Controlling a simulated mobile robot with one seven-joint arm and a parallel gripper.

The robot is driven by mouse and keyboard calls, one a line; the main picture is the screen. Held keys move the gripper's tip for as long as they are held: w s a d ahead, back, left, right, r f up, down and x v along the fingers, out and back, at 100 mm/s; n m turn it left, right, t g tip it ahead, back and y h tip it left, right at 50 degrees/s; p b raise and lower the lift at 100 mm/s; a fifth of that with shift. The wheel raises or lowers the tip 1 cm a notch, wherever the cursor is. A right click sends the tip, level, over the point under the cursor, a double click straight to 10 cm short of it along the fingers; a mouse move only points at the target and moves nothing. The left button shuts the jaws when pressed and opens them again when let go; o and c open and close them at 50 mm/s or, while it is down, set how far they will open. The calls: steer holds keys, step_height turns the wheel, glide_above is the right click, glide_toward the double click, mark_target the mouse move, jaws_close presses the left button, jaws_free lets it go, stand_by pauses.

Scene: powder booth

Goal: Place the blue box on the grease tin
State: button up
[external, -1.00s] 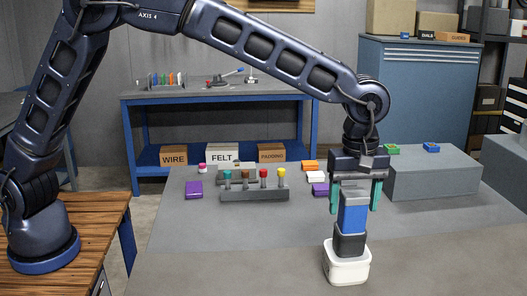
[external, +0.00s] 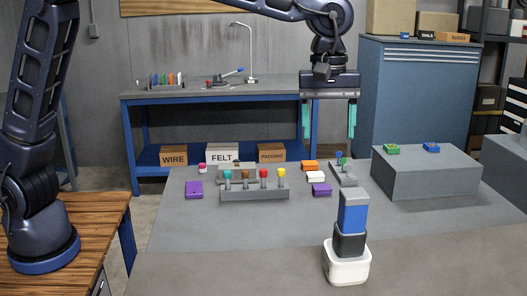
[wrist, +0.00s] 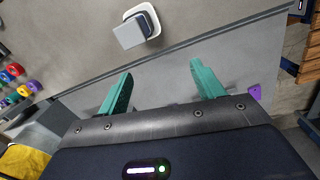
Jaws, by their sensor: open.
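The blue box (external: 353,218), with a grey top (external: 355,195), stands upright on a dark container (external: 350,242), which I take to be the grease tin. That dark container rests on a white rounded tub (external: 347,268) near the front of the grey table. My gripper (external: 329,136) is open and empty, well above the stack and apart from it. In the wrist view, the grey top (wrist: 129,34) and the white rim (wrist: 153,16) show beyond the open green fingers (wrist: 162,72). The blue sides are mostly hidden there.
A peg rack (external: 255,194) with coloured knobs and several small blocks lie left on the table. A grey raised block (external: 430,180) with green and blue pieces stands right. A small grey holder (external: 343,174) stands behind the stack. Table around the stack is clear.

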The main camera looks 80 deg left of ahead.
steer(key=s+a+r+m+t, duration=0.15)
steer(key=s+a, duration=0.25)
steer(key=s, duration=0.4)
steer(key=s+a+r+m, duration=0.3)
steer(key=s, duration=0.4)
steer(key=s+a+r+m+t, duration=0.1)
steer(key=s+a+r+m, duration=0.25)
steer(key=s, duration=0.45)
steer(key=s+a+f+m+t, duration=0.1)
steer(key=s+f+m, duration=0.3)
steer(key=s, duration=0.8)
steer(key=s+a+f+m, duration=0.3)
steer(key=s+f+m, duration=0.1)
steer(key=s, duration=0.9)
steer(key=shift+f+t, duration=0.35)
steer(key=shift+f, duration=0.15)
